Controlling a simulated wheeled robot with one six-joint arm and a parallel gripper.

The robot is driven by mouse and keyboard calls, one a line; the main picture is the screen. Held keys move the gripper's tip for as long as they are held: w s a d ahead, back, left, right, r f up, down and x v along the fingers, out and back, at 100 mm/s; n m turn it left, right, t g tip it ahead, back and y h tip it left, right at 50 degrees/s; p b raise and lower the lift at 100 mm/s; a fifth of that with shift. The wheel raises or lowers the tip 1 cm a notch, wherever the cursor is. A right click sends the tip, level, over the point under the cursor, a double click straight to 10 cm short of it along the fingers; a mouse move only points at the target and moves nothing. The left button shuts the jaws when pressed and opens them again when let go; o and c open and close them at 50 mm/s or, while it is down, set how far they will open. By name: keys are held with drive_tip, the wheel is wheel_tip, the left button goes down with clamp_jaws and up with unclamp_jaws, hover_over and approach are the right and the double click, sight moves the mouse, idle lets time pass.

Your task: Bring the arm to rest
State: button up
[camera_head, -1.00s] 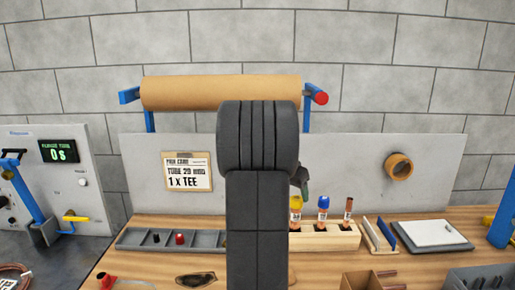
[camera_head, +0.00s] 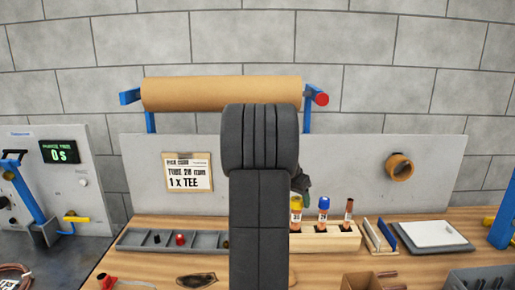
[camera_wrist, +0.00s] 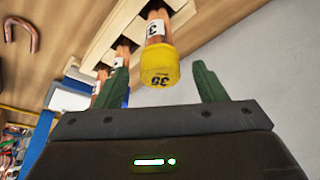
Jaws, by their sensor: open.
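My gripper (camera_wrist: 160,88) shows in the wrist view with its two green fingers spread apart and nothing between them touching. A yellow-capped copper tube (camera_wrist: 157,65) stands in the wooden rack and appears between or just beyond the fingers; I cannot tell the exact gap. In the head view my dark arm fills the middle and hides most of the gripper; only a small dark part (camera_head: 301,182) shows at its right edge, above the yellow-capped tube (camera_head: 296,205).
The wooden rack (camera_head: 335,239) also holds a blue-capped tube (camera_head: 323,205) and a brown-topped one (camera_head: 349,208). A grey tray (camera_head: 132,240) lies left, a white pad (camera_head: 432,234) right. A paper roll (camera_head: 220,93) hangs above a panel with a card (camera_head: 188,172).

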drive_tip(key=b+v, duration=0.1)
drive_tip(key=v, duration=1.2)
drive_tip(key=p+x, duration=0.1)
drive_tip(key=x, duration=1.2)
drive_tip(key=shift+w+d+r+p, duration=0.15)
drive_tip(key=shift+r+p, duration=0.05)
drive_tip(key=shift+p, duration=0.4)
wheel_tip(320, 180, up, 4)
drive_tip(key=p, duration=0.2)
drive_tip(key=shift+f+p, duration=0.2)
drive_tip(key=shift+p, duration=0.15)
wheel_tip(320, 180, up, 4)
drive_tip(key=p, duration=0.3)
drive_tip(key=shift+p, duration=0.3)
